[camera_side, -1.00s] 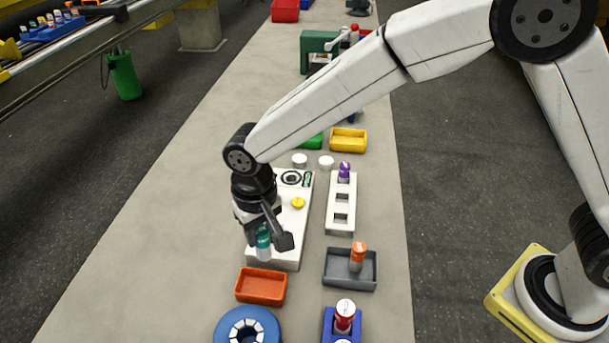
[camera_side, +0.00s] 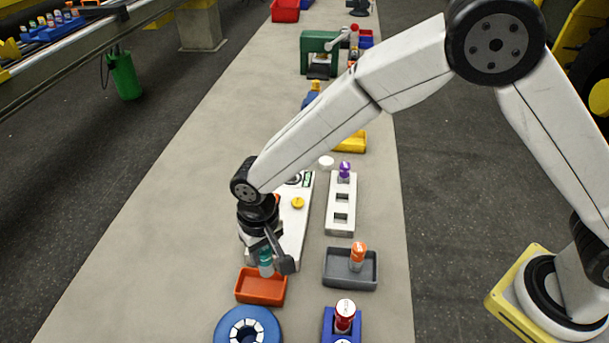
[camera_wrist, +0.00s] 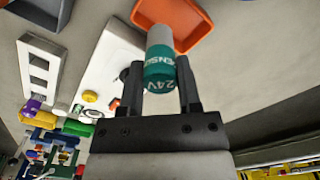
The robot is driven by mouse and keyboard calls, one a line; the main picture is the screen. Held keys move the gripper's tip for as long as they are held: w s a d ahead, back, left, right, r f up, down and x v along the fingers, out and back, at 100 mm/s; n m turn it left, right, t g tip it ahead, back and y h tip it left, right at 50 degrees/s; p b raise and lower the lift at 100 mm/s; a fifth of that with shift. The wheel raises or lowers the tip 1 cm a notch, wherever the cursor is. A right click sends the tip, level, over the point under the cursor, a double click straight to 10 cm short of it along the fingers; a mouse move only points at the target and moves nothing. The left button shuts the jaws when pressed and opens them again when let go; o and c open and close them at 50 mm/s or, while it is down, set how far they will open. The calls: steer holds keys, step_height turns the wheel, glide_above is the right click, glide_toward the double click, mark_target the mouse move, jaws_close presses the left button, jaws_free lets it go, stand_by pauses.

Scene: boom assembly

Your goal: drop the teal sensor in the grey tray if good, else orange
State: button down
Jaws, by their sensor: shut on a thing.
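The teal sensor (camera_side: 266,262) is held upright in my gripper (camera_side: 267,258), over the back part of the orange tray (camera_side: 262,299). In the wrist view my gripper (camera_wrist: 161,88) has one finger on each side of the teal sensor (camera_wrist: 160,72), with white lettering on its teal band and a grey end toward the orange tray (camera_wrist: 195,28). The orange tray looks empty. The grey tray (camera_side: 340,283) stands to its right and holds an orange-capped sensor (camera_side: 358,257). It also shows in the wrist view (camera_wrist: 40,12).
A white test board (camera_side: 296,232) with a yellow button (camera_side: 298,203) lies behind the orange tray. A white rack (camera_side: 341,219) holds a purple sensor (camera_side: 344,170). A blue round fixture (camera_side: 225,325) and a blue holder with a red can (camera_side: 345,316) stand in front.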

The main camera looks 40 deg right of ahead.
steer(key=shift+f, duration=0.1)
steer(key=shift+c, duration=1.1)
jaws_free()
steer(key=shift+r, duration=3.95)
steer(key=s+d+r+t, duration=0.1)
steer(key=d, duration=1.3)
steer(key=s+d+t, duration=0.1)
steer(key=s+d, duration=0.9)
steer(key=d, duration=0.4)
steer(key=shift+f+t, duration=0.3)
steer(key=shift+f, duration=0.15)
